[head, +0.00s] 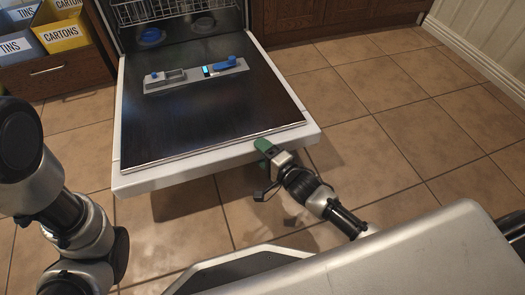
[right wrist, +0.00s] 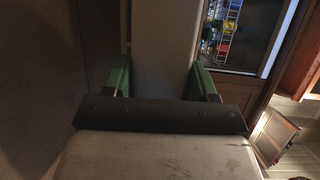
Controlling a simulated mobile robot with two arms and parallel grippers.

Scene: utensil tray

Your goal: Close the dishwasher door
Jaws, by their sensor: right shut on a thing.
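The dishwasher door (head: 215,155) is lowered and lies open, its dark inner face up and its pale front edge toward me. My right gripper (head: 268,148) is at the right part of that front edge. In the right wrist view, its green fingers (right wrist: 161,80) stand on both sides of the pale door edge (right wrist: 161,50), shut on it. The lower finger is mostly hidden under the door in the head view. My left arm shows at the left, but its gripper is out of view.
A detergent dispenser panel (head: 195,75) is set in the door's inner face. A dish rack (head: 165,10) sits inside the dishwasher. Bins labelled TINS (head: 15,45) and CARTONS (head: 62,35) stand at the upper left. The tiled floor (head: 400,110) on the right is clear.

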